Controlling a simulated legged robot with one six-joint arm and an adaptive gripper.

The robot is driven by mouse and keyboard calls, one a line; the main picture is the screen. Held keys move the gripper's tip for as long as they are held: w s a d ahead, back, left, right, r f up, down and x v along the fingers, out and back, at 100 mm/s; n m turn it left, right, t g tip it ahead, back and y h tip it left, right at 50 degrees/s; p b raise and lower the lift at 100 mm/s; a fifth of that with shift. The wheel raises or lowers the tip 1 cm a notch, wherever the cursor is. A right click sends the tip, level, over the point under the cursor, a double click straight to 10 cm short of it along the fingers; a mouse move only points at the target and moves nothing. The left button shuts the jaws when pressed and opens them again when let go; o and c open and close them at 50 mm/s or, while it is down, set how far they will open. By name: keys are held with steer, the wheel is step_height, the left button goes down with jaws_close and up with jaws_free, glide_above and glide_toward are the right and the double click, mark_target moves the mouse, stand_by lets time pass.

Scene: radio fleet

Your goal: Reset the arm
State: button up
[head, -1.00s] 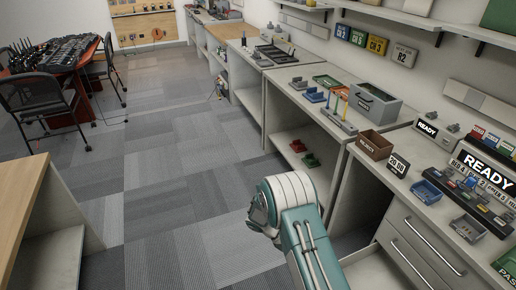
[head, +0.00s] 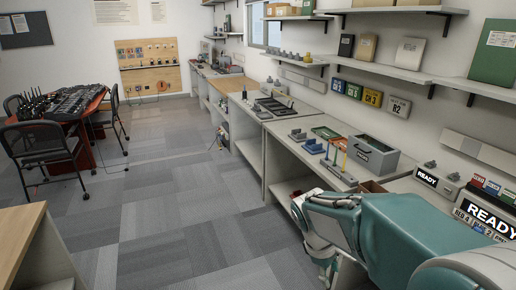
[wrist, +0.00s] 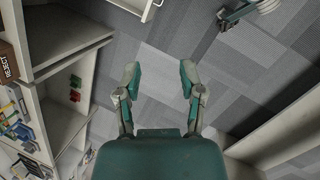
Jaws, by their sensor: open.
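My gripper (wrist: 160,80) shows in the wrist view with its two fingers spread wide apart and nothing between them. Only grey carpet lies behind the fingers in that view. In the head view my teal and white arm reaches in from the lower right, in front of the long counter. Its far end bends down beside the counter front. The fingers are not clear in the head view.
The long counter (head: 245,118) runs along the right wall with grey bin (head: 373,157) and a READY sign (head: 490,217). A wooden-topped unit (head: 18,235) stands at lower left. Chairs surround a red table (head: 93,112) with radios. The carpet aisle (head: 165,200) is clear.

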steer(key=s+r+m+t+y, duration=0.1)
steer(key=s+r+m+t, duration=0.2)
steer(key=s, duration=0.4)
steer(key=s+r+m+t+y, duration=0.2)
steer(key=s+r+m, duration=0.4)
steer(key=s, duration=0.2)
steer(key=shift+s+a+m+t+y, duration=0.2)
steer(key=shift+a+m+t+y, duration=0.1)
steer(key=shift+a+t, duration=0.15)
steer(key=shift+s+r, duration=0.1)
